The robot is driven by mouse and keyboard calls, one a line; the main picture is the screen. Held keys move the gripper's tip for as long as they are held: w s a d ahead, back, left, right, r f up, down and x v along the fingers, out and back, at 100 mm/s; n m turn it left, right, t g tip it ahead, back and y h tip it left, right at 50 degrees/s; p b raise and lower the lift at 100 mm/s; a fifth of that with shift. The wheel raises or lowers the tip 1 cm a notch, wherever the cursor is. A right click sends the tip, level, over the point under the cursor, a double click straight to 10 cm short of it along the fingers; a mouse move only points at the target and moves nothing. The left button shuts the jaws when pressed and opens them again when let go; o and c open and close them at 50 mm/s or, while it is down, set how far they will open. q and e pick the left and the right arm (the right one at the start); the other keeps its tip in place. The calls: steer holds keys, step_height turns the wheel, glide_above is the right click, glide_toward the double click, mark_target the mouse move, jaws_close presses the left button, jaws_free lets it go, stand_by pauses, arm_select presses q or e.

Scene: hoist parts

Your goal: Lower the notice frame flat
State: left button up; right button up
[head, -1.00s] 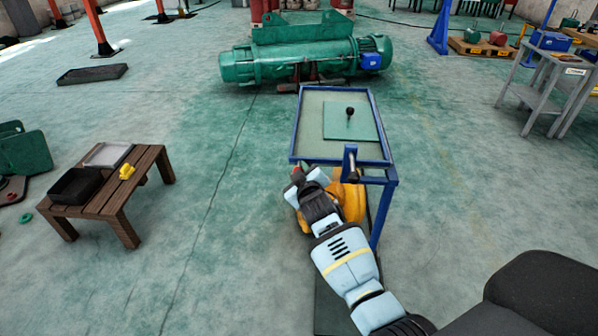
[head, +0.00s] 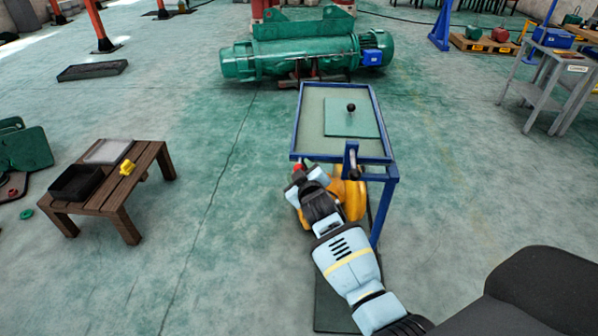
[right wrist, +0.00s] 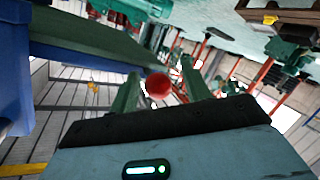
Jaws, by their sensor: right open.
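A blue-framed panel (head: 295,130), which looks like the notice frame, stands in front of me with a pale surface inside. I cannot tell its exact tilt. A green plate (head: 365,125) with a black knob (head: 351,107) lies on it. A red ball knob (head: 297,167) shows by the frame's near left corner; in the right wrist view the red knob (right wrist: 158,86) appears between the fingers. My right gripper (head: 297,178) is open at that corner; its fingers also show in the right wrist view (right wrist: 160,92). Contact is unclear. My left gripper is out of view.
A yellow-orange body (head: 351,198) sits under the frame's near end, behind my right arm. A blue post with a dark handle (head: 352,163) rises at the near edge. A green hoist (head: 300,55) stands beyond. A wooden table (head: 120,200) is at left, with clear floor between.

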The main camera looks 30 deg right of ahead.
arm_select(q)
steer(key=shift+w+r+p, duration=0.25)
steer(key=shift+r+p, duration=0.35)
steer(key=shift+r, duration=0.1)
arm_select(e)
steer(key=v, duration=0.7)
steer(key=shift+s, duration=0.15)
steer(key=shift+a, duration=0.1)
